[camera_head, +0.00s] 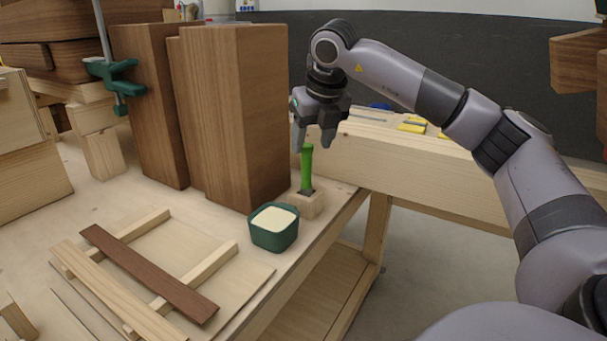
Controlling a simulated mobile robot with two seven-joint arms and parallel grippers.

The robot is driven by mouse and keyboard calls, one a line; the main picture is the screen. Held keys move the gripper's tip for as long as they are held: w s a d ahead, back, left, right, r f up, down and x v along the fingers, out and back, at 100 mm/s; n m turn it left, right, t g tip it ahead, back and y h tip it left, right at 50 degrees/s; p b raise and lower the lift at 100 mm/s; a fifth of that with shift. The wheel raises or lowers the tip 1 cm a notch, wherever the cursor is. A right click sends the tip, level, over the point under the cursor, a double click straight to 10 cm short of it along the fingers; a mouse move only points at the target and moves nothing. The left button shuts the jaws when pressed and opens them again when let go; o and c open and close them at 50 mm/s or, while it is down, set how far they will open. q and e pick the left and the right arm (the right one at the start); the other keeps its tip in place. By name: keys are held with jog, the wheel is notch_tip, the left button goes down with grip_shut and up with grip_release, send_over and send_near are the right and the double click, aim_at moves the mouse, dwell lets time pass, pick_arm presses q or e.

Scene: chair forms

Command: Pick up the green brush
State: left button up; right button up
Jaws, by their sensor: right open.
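The green brush (307,166) stands upright with its handle up. Its dark lower end is in a small wooden block (308,205) near the right edge of the workbench. My right gripper (313,146) points down just above the top of the brush handle. Its two fingers are spread apart with nothing held between them. From this view I cannot tell whether the fingertips are beside the handle or behind it. My left gripper does not show.
A dark green tub of cream-coloured contents (274,226) stands left of the block. Tall brown wooden panels (245,115) rise close behind it. A slatted wooden frame (150,270) lies at the front left. A second bench (420,165) stands behind my right arm.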

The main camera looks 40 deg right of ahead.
aim_at(306, 159)
jog(key=x, duration=0.4)
jog(key=p+x, duration=0.1)
jog(key=x, duration=0.2)
jog(key=shift+w+r, duration=0.2)
jog(key=shift+w, duration=0.1)
grip_shut()
